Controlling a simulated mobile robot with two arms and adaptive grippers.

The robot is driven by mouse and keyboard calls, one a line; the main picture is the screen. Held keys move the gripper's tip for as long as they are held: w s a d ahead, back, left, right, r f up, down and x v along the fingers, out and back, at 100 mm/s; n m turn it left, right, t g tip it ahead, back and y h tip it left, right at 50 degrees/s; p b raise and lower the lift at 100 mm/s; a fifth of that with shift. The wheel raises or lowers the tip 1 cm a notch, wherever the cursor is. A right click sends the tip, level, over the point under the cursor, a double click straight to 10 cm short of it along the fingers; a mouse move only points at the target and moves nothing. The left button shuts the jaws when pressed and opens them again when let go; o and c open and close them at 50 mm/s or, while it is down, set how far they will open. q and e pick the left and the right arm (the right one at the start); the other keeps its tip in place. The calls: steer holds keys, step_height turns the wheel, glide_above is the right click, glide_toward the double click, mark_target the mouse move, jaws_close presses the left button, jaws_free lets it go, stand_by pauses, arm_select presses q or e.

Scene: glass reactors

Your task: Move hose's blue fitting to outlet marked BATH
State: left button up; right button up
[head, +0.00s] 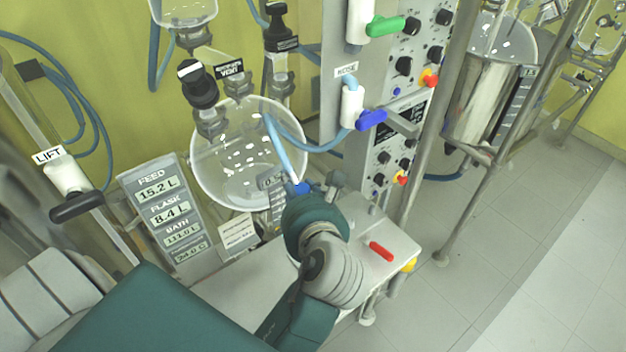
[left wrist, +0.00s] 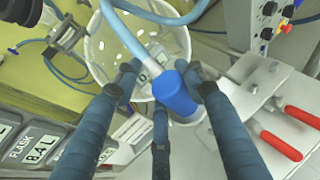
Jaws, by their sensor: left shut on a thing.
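The hose (head: 315,148) is light blue. It loops from the white valve body with a blue lever (head: 371,120) down to its blue fitting (head: 302,187). My left gripper (left wrist: 163,85) is shut on the blue fitting (left wrist: 176,94), its dark fingers around it, with the hose (left wrist: 130,38) rising from it toward the upper left. In the head view the left gripper (head: 303,194) is in front of the round glass flask, and my wrist hides part of it. I read BATH only on a readout panel (head: 152,192); I cannot make out an outlet with that mark. My right gripper is not in view.
The glass flask (head: 222,165) hangs close behind the fitting. A pale bench top (head: 385,225) with a red-handled lever (head: 381,251) is to the right of my wrist. A control panel (head: 390,150) with knobs stands behind. Clear floor (head: 500,265) lies at the right.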

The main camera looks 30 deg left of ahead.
arm_select(q)
steer(key=shift+w+d+r, duration=0.15)
steer(key=shift+d+r, duration=0.15)
steer(key=shift+r, duration=0.25)
steer(key=shift+a+r, duration=0.15)
steer(key=shift+r, duration=0.25)
steer(key=shift+r+p, duration=0.35)
steer(key=shift+p, duration=0.15)
steer(key=shift+r+p, duration=0.25)
steer(key=shift+p, duration=0.15)
steer(key=shift+r+p, duration=0.35)
steer(key=shift+p, duration=0.25)
steer(key=shift+r, duration=0.1)
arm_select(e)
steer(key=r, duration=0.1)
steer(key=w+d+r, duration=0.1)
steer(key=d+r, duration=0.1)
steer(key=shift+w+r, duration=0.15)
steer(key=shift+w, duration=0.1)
